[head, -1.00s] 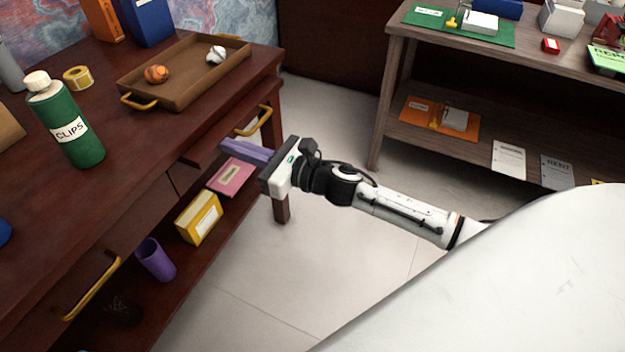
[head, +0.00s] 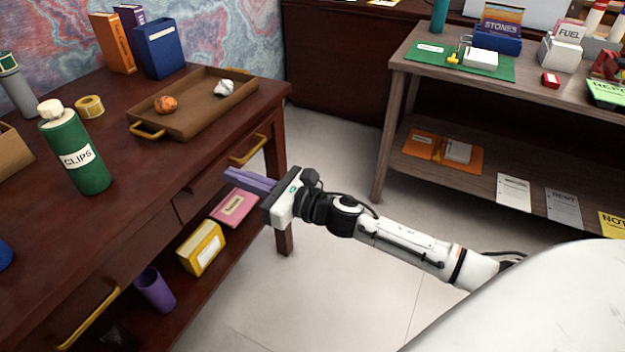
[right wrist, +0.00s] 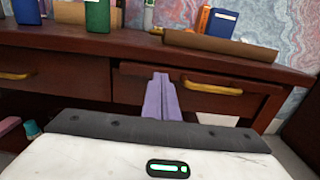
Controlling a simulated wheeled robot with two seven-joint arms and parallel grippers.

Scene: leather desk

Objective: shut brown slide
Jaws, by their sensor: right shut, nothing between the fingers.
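The brown slide is the right-hand drawer (head: 213,186) of the dark wooden desk, with a gold handle (head: 247,150). In the right wrist view the drawer front (right wrist: 250,101) stands slightly forward, with a dark gap under the desk top. My right gripper (head: 230,175) is shut and empty, its purple fingers pointing at the drawer front below and left of the handle. In the right wrist view its fingertips (right wrist: 160,76) overlap the drawer's left part; I cannot tell whether they touch it. My left gripper is not in view.
A brown tray (head: 205,122) and a green clips bottle (head: 75,150) stand on the desk top. The lower shelf holds a yellow box (head: 201,247), a pink box (head: 234,207) and a purple cup (head: 155,289). A shelf unit (head: 385,150) stands right; open floor lies between.

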